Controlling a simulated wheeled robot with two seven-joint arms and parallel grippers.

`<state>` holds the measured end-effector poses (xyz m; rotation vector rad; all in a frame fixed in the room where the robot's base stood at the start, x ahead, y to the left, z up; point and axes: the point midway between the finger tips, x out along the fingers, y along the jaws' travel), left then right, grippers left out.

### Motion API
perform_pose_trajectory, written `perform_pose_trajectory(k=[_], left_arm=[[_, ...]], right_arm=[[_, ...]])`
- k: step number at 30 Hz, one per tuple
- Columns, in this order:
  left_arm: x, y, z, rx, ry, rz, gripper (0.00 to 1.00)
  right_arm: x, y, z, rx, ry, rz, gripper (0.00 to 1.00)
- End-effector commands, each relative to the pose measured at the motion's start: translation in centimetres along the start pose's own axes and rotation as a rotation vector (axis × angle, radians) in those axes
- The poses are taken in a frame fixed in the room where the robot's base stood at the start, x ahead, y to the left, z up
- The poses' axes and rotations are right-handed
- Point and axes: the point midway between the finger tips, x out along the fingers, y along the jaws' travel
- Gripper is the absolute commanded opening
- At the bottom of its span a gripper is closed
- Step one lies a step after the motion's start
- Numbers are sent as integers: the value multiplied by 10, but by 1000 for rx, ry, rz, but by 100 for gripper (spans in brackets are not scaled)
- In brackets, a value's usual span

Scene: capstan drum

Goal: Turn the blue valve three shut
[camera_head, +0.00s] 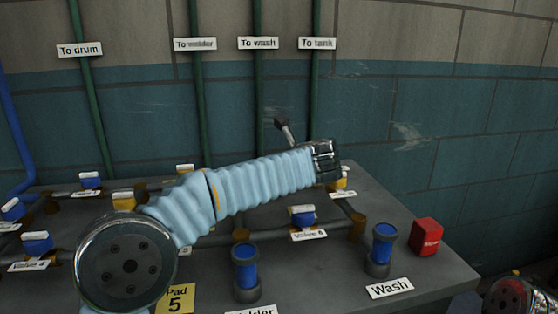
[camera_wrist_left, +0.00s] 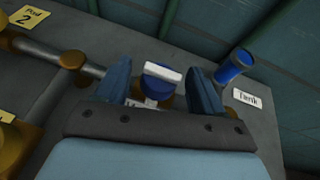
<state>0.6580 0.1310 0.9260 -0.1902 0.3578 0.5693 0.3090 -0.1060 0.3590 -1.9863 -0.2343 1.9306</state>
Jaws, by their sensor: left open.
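In the left wrist view, a blue valve (camera_wrist_left: 158,87) with a white bar handle (camera_wrist_left: 163,74) stands between the two fingers of my left gripper (camera_wrist_left: 160,85). The fingers are apart, one on each side, and I see no contact. The bar lies nearly level across the picture. The label below the valve is mostly hidden by the gripper, so I cannot read its number. In the head view, my left arm reaches right across the bench, and the dark end of my left gripper (camera_head: 326,161) hides what lies behind it. My right gripper is not visible.
A blue cylinder (camera_head: 383,245) by the Wash label and a red box (camera_head: 426,236) stand right. Another blue cylinder (camera_wrist_left: 235,66) stands by the Tank label.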

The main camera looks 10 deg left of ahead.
Motion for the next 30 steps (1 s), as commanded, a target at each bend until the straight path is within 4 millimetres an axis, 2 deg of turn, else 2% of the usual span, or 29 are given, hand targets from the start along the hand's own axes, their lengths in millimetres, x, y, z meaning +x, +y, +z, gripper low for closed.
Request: perform_pose_trajectory(k=[6,15,17,30], left_arm=[[0,0,0,0,0,0,69],[0,0,0,0,0,0,23],[0,0,0,0,0,1,15],[2,4,-2,39,9,-100,15]], right_arm=[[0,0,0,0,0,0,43],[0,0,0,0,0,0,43],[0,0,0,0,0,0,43],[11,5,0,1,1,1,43]])
